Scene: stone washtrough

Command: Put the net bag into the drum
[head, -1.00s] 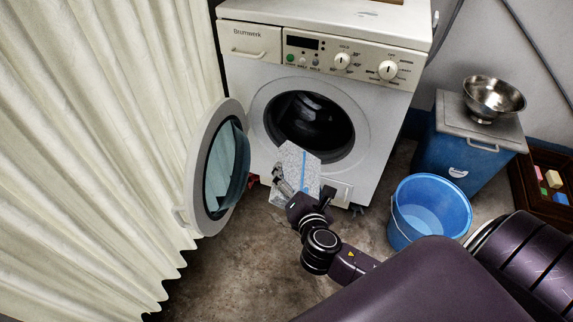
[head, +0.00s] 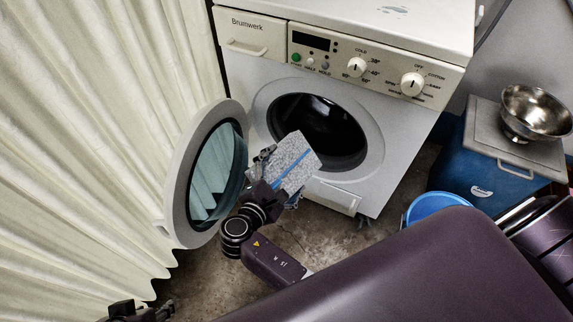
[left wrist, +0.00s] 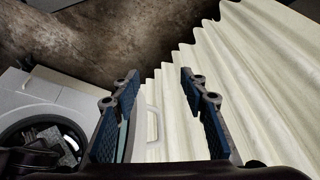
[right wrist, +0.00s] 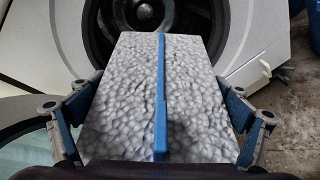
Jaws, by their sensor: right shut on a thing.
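The net bag (head: 290,160) is a flat, grey-white mottled block with a blue strip along it. My right gripper (head: 272,174) is shut on it, with a finger on each side in the right wrist view (right wrist: 158,112). The drum (head: 318,128) is the dark round opening in the washing machine's front; it also shows behind the bag in the right wrist view (right wrist: 110,22). The bag is in front of the opening's lower left part, outside it. My left gripper (head: 142,312) is at the bottom left, open and empty in the left wrist view (left wrist: 159,78).
The washer door (head: 180,185) stands open to the left, close to my right gripper. A cream curtain (head: 80,130) hangs at the left. A blue bucket (head: 430,205), mostly hidden by my arm, and a blue bin (head: 480,160) with a metal bowl (head: 535,110) stand right.

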